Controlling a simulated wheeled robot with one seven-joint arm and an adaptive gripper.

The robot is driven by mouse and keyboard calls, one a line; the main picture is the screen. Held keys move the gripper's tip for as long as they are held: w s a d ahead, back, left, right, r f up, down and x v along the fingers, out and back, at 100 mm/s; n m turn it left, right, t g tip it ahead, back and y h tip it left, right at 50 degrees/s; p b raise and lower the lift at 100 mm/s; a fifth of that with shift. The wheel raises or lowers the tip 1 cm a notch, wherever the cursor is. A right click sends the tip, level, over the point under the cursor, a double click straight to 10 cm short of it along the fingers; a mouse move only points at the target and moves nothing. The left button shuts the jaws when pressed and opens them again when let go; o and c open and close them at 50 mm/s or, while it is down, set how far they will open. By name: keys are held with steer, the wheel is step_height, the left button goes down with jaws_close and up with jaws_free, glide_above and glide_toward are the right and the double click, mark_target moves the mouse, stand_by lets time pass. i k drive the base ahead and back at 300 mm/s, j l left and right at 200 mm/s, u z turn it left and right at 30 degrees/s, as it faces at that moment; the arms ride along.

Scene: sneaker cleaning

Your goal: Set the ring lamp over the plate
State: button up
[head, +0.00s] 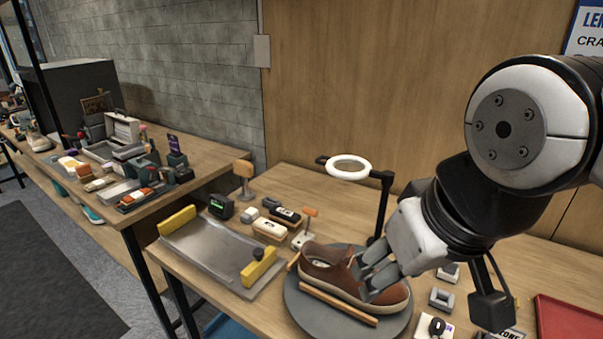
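The ring lamp shows a white ring head (349,168) on a black arm and upright post (383,205). It stands behind the round grey plate (303,308), with its head raised above the table at the plate's back side. A brown sneaker (325,270) with a pale sole lies on the plate, between wooden strips (338,304). My gripper (374,275) points down and left, its grey fingers in front of the sneaker's right part. I cannot tell whether they touch the sneaker or how far apart they are. The foot of the lamp post is hidden behind my gripper.
A metal tray (215,250) with yellow end blocks lies left of the plate. Brushes and small blocks (270,229) sit behind it. Small grey holders (441,298) and a red tray (570,325) are at the right. A second bench (205,185) with tools stands at the left.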

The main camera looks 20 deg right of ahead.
mark_target(387, 177)
steer(key=j+z, duration=0.3)
steer(key=j, duration=0.2)
steer(key=j+z, duration=0.3)
steer(key=j, duration=0.2)
steer(key=i+j+u, duration=0.1)
steer(key=i, duration=0.45)
